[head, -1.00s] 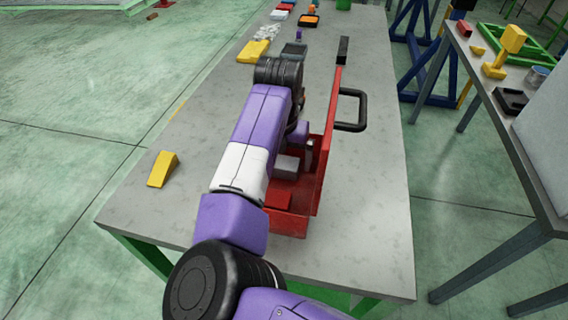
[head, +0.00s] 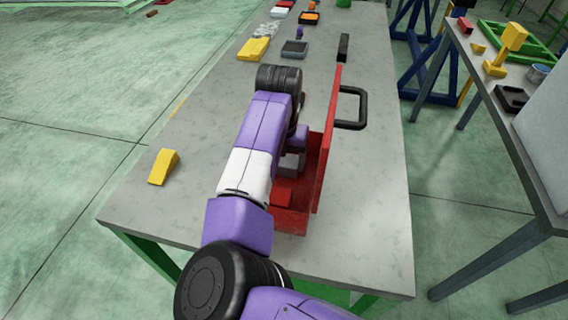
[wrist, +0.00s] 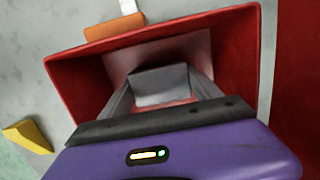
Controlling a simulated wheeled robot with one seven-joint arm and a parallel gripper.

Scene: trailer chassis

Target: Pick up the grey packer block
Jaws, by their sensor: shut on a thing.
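The grey packer block (wrist: 160,86) is between the two grey fingers of my gripper (wrist: 160,76), inside the red toolbox in the wrist view. The fingers are shut on its sides. The block (head: 290,163) also shows in the head view, partly hidden by my arm. The red toolbox (head: 290,222) stands on the bench with its lid raised on the right side. It also shows around the block in the wrist view (wrist: 80,85). I cannot tell whether the block is clear of the box floor.
A yellow wedge (head: 163,166) is on the bench to the left. A black handle (head: 352,108) sticks out from the lid. A dark tray (head: 294,49) and small items stand farther back.

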